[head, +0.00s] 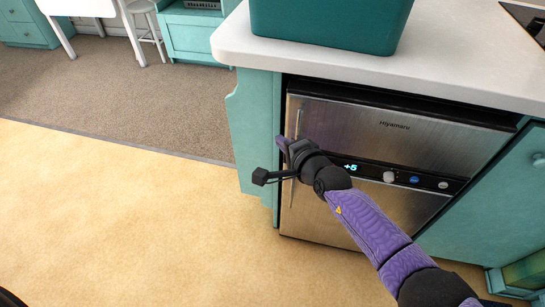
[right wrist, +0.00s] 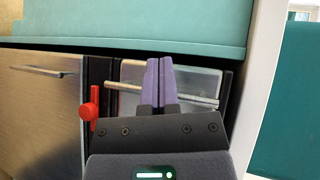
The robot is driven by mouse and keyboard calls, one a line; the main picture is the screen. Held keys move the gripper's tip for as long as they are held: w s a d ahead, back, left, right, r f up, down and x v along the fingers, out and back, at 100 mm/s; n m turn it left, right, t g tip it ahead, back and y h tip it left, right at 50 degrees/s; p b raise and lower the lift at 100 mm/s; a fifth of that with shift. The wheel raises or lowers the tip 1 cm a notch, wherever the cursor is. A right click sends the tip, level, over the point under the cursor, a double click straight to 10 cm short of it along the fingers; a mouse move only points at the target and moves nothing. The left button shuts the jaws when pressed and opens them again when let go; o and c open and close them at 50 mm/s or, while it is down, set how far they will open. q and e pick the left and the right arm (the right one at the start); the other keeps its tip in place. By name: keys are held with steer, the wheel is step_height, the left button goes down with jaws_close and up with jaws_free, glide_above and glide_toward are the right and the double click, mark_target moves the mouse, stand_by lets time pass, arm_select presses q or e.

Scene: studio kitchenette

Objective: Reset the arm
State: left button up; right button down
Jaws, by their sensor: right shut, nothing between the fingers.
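My right arm reaches in from the lower right in the head view. Its gripper (head: 281,143) is in front of the left edge of the steel appliance (head: 400,130), near the upper door's upright handle (head: 299,124). In the right wrist view the purple fingers (right wrist: 159,82) are together and empty. They overlap the upper handle bar (right wrist: 125,87) in the picture; I cannot tell if they touch it. My left gripper is not in view.
The appliance has a lit display (head: 351,168) and a lower handle (right wrist: 45,70). Above is a white countertop (head: 460,75) with a teal bin (head: 330,22). Open floor (head: 120,220) lies to the left.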

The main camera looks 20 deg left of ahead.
steer(key=s+r+p, duration=0.3)
steer(key=s+p, duration=0.4)
steer(key=s+d+f+n+g+h, duration=0.2)
steer(key=s+d+f+n+h, duration=0.3)
steer(key=s+d+f+n, duration=0.85)
steer(key=s+d+f+n+g+h, duration=0.3)
steer(key=s+d+f+n, duration=0.55)
steer(key=n, duration=1.05)
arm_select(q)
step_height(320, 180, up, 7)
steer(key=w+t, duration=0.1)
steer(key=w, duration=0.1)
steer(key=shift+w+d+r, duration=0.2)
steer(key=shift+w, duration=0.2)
arm_select(e)
steer(key=s+d+f+m+g+h, duration=0.1)
steer(key=s+d+f+m+g, duration=0.1)
steer(key=s+m, duration=0.5)
steer(key=s+d+f+m+g+h, duration=0.1)
steer(key=s+d+f+m, duration=0.1)
steer(key=s+d+m, duration=0.2)
steer(key=s+d+f+m+g+h, duration=0.1)
steer(key=s+d+m, duration=0.3)
steer(key=s+m, duration=0.6)
steer(key=shift+s+f+g, duration=0.8)
steer(key=shift+s, duration=0.15)
